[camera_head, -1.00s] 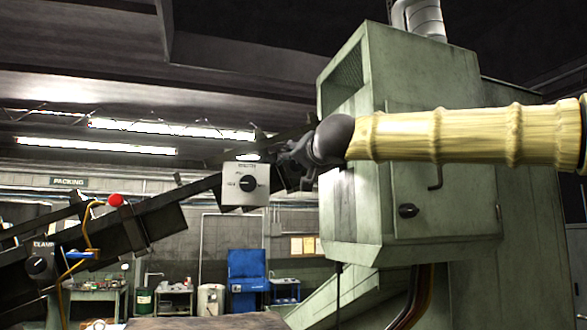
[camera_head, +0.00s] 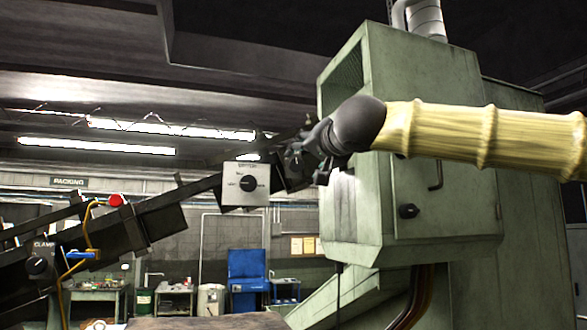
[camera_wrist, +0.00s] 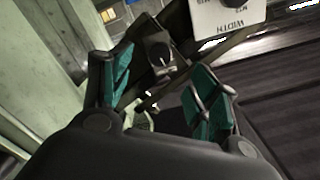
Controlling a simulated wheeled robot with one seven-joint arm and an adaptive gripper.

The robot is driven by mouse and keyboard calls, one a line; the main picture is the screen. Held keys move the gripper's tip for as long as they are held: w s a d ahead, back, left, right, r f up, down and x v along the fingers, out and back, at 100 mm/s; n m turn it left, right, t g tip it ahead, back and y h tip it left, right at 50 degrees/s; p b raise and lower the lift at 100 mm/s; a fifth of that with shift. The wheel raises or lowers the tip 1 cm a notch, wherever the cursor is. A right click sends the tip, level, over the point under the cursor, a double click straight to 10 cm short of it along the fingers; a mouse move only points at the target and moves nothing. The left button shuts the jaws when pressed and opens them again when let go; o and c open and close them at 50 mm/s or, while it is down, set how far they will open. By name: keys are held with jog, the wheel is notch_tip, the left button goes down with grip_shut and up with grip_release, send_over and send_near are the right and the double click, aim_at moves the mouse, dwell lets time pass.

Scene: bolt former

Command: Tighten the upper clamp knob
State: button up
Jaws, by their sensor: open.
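In the wrist view a small dark knob (camera_wrist: 160,50) on a grey plate shows ahead of my gripper (camera_wrist: 160,88), between and beyond the fingertips. Its label is not readable, so I cannot confirm it is the upper clamp knob. My gripper is open, with teal pads on both fingers and nothing between them; it looks apart from the knob. In the head view my gripper (camera_head: 305,160) is at the upper end of the dark sloping rail, and it hides whatever is behind it. A lower knob (camera_head: 38,265) under a CLAMP label is at the far left.
A white panel with a black dial (camera_head: 248,184) sits left of my gripper; its WIDTH label shows in the wrist view (camera_wrist: 224,18). The green machine housing (camera_head: 350,215) stands close on the right. A red button (camera_head: 116,200) is on the dark rail (camera_head: 160,222).

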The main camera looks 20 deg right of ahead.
jog(key=shift+s+d, duration=0.1)
jog(key=shift+s, duration=0.1)
